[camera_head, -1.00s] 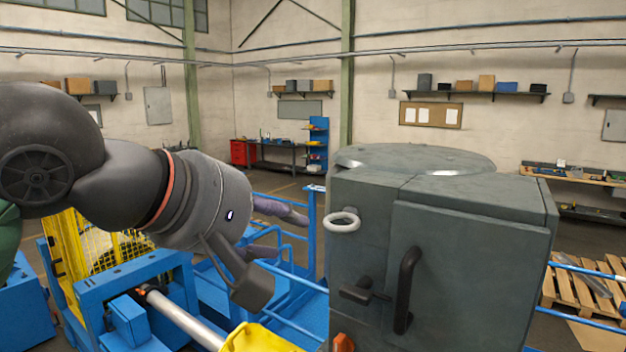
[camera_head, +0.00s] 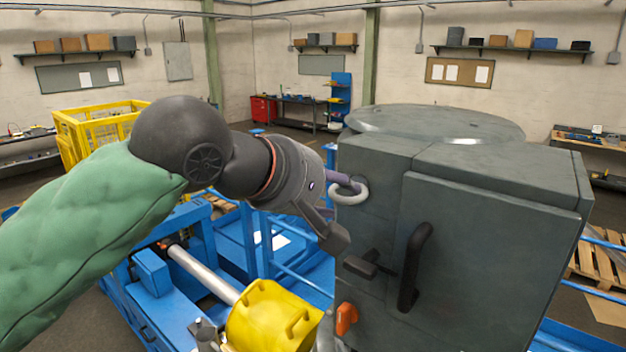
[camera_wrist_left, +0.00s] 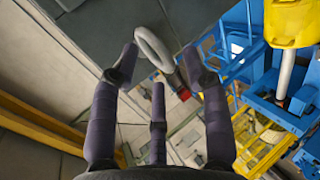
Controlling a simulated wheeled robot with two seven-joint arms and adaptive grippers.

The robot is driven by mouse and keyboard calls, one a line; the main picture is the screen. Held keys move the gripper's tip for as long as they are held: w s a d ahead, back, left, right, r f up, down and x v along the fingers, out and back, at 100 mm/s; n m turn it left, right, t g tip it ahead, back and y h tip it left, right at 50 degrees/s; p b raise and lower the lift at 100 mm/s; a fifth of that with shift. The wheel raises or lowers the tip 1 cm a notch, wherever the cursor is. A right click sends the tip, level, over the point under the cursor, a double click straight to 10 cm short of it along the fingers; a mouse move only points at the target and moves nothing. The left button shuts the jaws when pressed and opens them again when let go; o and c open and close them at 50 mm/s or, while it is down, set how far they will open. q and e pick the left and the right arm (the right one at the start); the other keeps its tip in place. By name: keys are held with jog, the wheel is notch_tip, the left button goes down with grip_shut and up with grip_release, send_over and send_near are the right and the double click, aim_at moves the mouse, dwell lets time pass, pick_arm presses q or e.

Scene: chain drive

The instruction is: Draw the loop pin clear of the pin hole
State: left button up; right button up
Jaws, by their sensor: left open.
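The loop pin (camera_head: 349,193) shows as a pale grey ring on the left part of the dark grey housing's front. Its shank and the pin hole are hidden. My left gripper (camera_head: 345,182) has come in from the left, with its purple fingers right at the ring. In the left wrist view, the ring (camera_wrist_left: 153,50) lies between the spread fingertips of the left gripper (camera_wrist_left: 161,64). The fingers are open; I cannot tell whether any touches the ring. My right gripper is not in view.
The housing (camera_head: 490,260) has a black bar handle (camera_head: 414,265), a dark latch (camera_head: 362,267) and an orange part (camera_head: 346,318) on its front. A yellow block (camera_head: 270,318) on a silver shaft (camera_head: 205,272) and blue framework stand below my left arm.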

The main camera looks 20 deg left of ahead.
pick_arm(q)
jog(key=shift+w+d+f, duration=0.1)
jog(key=shift+w+f, duration=0.15)
jog(key=shift+w, duration=0.1)
jog(key=shift+w+d+f, duration=0.1)
jog(key=shift+w+d, duration=0.05)
jog(key=shift+w, duration=0.1)
jog(key=shift+c, duration=0.3)
jog(key=shift+s, duration=0.1)
grip_shut()
jog(key=shift+s, duration=0.2)
jog(key=s+a+b, duration=0.1)
jog(key=s+a, duration=0.3)
jog(key=s, duration=0.5)
jog(key=shift+s, duration=0.4)
dwell(0.7)
jog(key=shift+d, duration=0.1)
